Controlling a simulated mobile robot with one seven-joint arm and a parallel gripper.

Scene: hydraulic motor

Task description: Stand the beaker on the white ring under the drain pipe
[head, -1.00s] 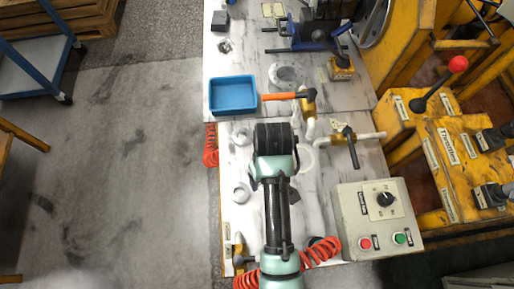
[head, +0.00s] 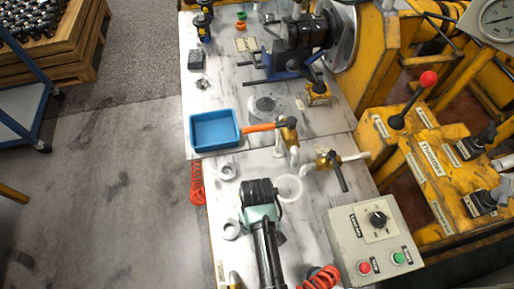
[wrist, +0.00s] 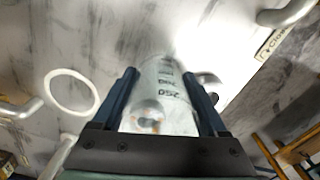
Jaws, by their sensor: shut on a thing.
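My gripper (wrist: 165,95) is shut on a clear beaker (wrist: 165,88) with dark printed numbers, held between its two blue fingers in the wrist view. In the head view my gripper (head: 262,192) is above the bench, just left of the white ring (head: 290,188) and partly over its edge; the beaker is hidden there. The ring also shows in the wrist view (wrist: 72,91), left of the beaker and apart from it. White pipes with valves (head: 293,155) (head: 310,167) stand just beyond the ring; I cannot tell which one is the drain.
A blue tray (head: 215,145) and an orange-handled valve (head: 262,127) lie beyond the gripper. A black-handled valve (head: 339,176) stands to the right. A control box (head: 372,240) is at the right front. Small round metal pieces (head: 229,228) lie left of the gripper.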

